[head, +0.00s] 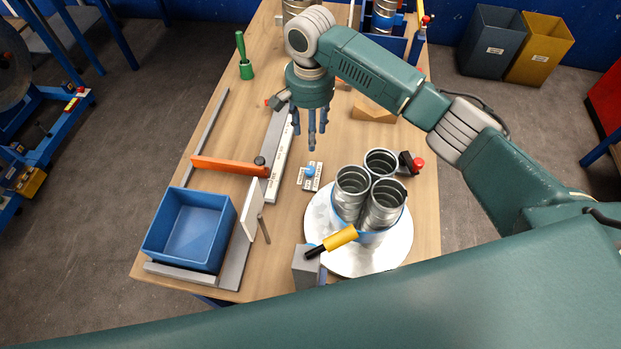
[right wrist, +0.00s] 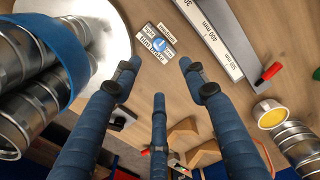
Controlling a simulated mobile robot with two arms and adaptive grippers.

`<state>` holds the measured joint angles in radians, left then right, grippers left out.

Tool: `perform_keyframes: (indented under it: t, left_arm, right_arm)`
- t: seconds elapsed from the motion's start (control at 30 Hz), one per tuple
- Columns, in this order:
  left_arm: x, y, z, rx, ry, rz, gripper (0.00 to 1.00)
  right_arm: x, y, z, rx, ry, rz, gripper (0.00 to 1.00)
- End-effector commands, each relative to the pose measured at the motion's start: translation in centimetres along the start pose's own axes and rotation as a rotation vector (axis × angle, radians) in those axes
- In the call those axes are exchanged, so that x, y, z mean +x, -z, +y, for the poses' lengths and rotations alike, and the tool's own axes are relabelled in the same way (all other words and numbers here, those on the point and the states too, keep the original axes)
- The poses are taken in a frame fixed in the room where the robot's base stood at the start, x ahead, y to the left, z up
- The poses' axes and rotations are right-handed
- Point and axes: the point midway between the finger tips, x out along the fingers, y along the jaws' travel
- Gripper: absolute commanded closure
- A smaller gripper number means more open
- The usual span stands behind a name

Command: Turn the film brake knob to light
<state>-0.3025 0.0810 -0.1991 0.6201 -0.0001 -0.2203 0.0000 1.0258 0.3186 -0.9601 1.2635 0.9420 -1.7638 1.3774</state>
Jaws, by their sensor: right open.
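The film brake knob (head: 310,171) is a small blue knob among white label plates (head: 312,183) on the wooden table. In the right wrist view the knob (right wrist: 159,44) lies just beyond my fingertips, with its labels appearing rotated around it. I cannot tell which label it points at. My right gripper (head: 312,142) has its blue fingers spread and empty, pointing down above the table, on the far side of the knob. It also shows in the right wrist view (right wrist: 158,74), apart from the knob. My left gripper is not in view.
Metal ducts (head: 382,205) stand on a round silver plate (head: 328,250) near the knob. A yellow-handled tool (head: 340,238) is at its near edge. A long ruler (head: 280,165), an orange bar (head: 230,166) and a blue bin (head: 192,228) lie left. Wooden blocks (head: 373,113) sit behind.

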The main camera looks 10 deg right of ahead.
Motion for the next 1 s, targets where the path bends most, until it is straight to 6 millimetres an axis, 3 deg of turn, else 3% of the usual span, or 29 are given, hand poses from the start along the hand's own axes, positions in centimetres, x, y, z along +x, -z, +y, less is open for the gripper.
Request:
perform_keyframes:
  t: [0.03,0.2,0.43,0.8,1.0]
  left_arm:
    - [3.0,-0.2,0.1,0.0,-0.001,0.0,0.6]
    - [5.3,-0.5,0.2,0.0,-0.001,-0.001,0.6]
    - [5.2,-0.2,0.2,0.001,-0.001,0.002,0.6]
    - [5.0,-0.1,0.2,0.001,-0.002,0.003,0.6]
    - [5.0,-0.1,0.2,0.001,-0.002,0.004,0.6]
  right_arm:
    - [3.0,0.0,0.0,0.0,0.0,0.0,0.57]
    - [5.3,0.0,0.0,0.0,0.001,0.001,0.57]
    - [6.9,0.0,0.0,0.0,-0.001,-0.001,0.57]
    - [13.7,-0.1,0.1,0.0,-0.002,-0.001,0.57]
    - [15.7,0.0,0.0,0.001,0.0,0.0,0.57]
